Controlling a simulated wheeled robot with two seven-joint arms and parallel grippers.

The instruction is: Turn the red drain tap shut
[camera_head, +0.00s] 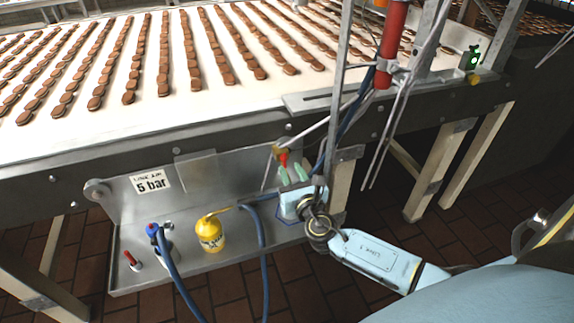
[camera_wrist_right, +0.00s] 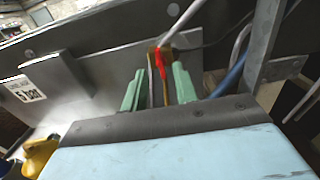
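A small red tap handle (camera_head: 283,158) hangs from a brass fitting (camera_head: 278,149) at the end of a pale pipe, below the conveyor's edge. In the right wrist view the red handle (camera_wrist_right: 160,64) points down from the brass body (camera_wrist_right: 160,53). My right gripper (camera_head: 292,174) is just below the tap, its green fingers apart. In the right wrist view the right gripper (camera_wrist_right: 158,86) has one finger on each side of the handle's line, with a gap between. I cannot tell how far the handle is from the fingertips in depth. My left gripper is not in view.
A metal tray (camera_head: 128,290) holds a yellow can (camera_head: 210,234), a blue-topped fitting with a hose, and a small red-handled part (camera_head: 131,260). A "5 bar" label (camera_head: 150,182) is on the back plate. A metal post (camera_head: 338,110) and blue hoses are close to my right gripper.

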